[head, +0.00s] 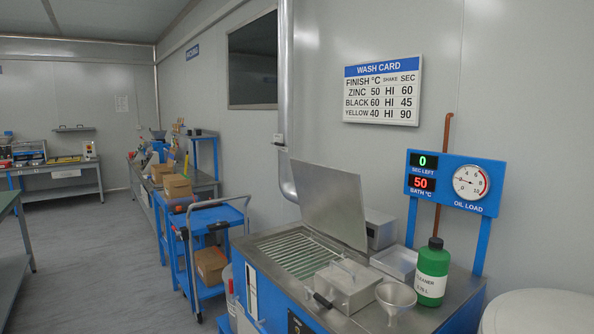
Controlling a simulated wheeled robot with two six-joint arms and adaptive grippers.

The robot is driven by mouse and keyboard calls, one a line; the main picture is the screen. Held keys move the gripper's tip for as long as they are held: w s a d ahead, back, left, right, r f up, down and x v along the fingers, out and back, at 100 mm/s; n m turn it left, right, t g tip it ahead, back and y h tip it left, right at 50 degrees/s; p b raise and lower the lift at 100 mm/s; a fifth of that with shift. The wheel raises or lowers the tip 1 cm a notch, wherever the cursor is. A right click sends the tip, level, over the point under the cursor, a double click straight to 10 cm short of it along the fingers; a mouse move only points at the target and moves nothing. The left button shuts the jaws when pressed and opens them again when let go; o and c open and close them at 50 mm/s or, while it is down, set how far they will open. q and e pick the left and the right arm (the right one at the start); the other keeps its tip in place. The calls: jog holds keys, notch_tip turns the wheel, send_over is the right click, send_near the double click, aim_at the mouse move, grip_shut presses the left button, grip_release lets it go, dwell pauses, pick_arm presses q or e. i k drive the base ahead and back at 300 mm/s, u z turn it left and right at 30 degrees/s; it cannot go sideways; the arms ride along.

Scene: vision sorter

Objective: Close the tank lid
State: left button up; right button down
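The tank (262,247) is a blue-fronted steel wash unit in the lower middle of the head view. Its flat grey metal lid (330,203) stands open, raised and tilted at the back of the opening. Inside the opening a slatted rack (300,255) shows. Neither of my grippers is in view, so I cannot see where they are relative to the lid.
A metal box (347,287) with a black-ended handle, a funnel (396,298) and a green cleaner bottle (433,272) stand on the tank's right part. A blue gauge panel (455,183) rises behind. A blue cart (208,218) stands left; open floor (90,270) lies beyond.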

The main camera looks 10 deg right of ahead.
aim_at(330, 200)
jog(key=u, duration=1.1)
jog(key=i, duration=1.85)
jog(key=z, duration=0.55)
jog(key=i, duration=0.9)
jog(key=z, duration=0.75)
